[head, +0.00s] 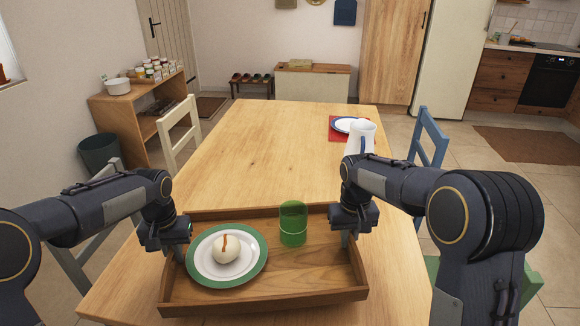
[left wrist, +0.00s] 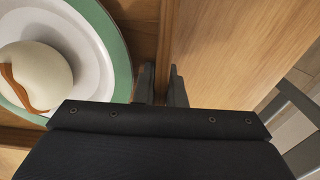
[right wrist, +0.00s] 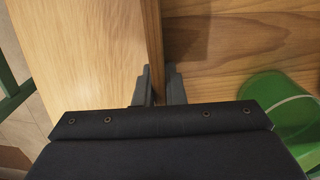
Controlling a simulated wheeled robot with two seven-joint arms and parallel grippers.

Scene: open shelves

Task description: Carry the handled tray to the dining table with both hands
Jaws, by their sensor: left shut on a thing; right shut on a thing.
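The brown wooden tray (head: 315,272) is over the near end of the dining table (head: 260,150), looking level; I cannot tell whether it touches the tabletop. On it are a green-rimmed plate (head: 205,270) with a round whitish item (head: 226,252) with an orange-brown streak, and a green glass (head: 293,224), upright. My left gripper (head: 178,252) is shut on the tray's left side wall; the wrist view shows its fingers (left wrist: 162,82) astride the wall. My right gripper (head: 346,238) is shut on the right side wall, its fingers (right wrist: 159,82) astride it.
A white jug (head: 362,138) and a plate on a red mat (head: 335,134) stand at the table's far right. The table's middle is clear. A cream chair (head: 180,135) is at left, a blue chair (head: 431,135) at right. A shelf (head: 120,115) and dark bin (head: 98,152) stand left.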

